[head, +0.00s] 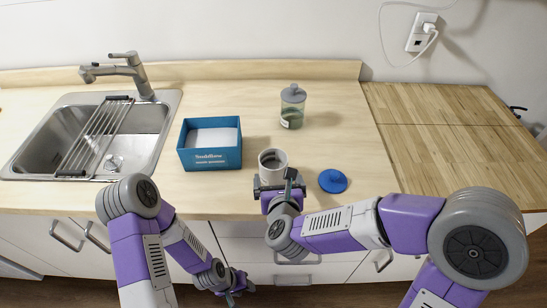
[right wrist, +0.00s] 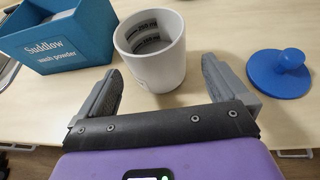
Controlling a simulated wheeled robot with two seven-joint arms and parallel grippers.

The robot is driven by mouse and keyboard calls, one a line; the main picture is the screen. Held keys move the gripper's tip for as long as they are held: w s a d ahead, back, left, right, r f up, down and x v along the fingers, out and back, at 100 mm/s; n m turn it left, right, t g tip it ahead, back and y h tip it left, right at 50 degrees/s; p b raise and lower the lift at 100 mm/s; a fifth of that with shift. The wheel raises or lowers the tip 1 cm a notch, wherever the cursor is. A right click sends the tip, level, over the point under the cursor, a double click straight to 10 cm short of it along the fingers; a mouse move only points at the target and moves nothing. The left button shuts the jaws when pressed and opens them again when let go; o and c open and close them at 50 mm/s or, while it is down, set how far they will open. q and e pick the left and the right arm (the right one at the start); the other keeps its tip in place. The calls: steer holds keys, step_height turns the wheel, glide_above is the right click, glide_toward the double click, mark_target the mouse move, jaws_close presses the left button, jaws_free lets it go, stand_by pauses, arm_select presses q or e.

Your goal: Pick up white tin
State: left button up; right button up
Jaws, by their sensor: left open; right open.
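The white tin (head: 272,160) stands upright and open-topped near the counter's front edge. In the right wrist view the tin (right wrist: 152,50) has dark measuring marks inside. My right gripper (head: 281,184) is open at the tin's near side. In the right wrist view its two grey fingertips (right wrist: 160,75) are spread to the left and right of the tin's lower part, with a gap on each side. My left gripper (head: 232,290) is open and empty, low in front of the cabinet drawers.
A blue washing powder box (head: 209,146) stands left of the tin. A blue round lid (head: 333,181) with a knob lies to its right. The sink (head: 165,105) is at left; a wooden board (head: 440,130) at right is clear.

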steer(key=shift+a+b+x, duration=0.2)
steer(key=shift+b+x, duration=0.1)
steer(key=shift+x, duration=2.7)
steer(key=shift+r, duration=0.1)
steer(key=c, duration=1.1)
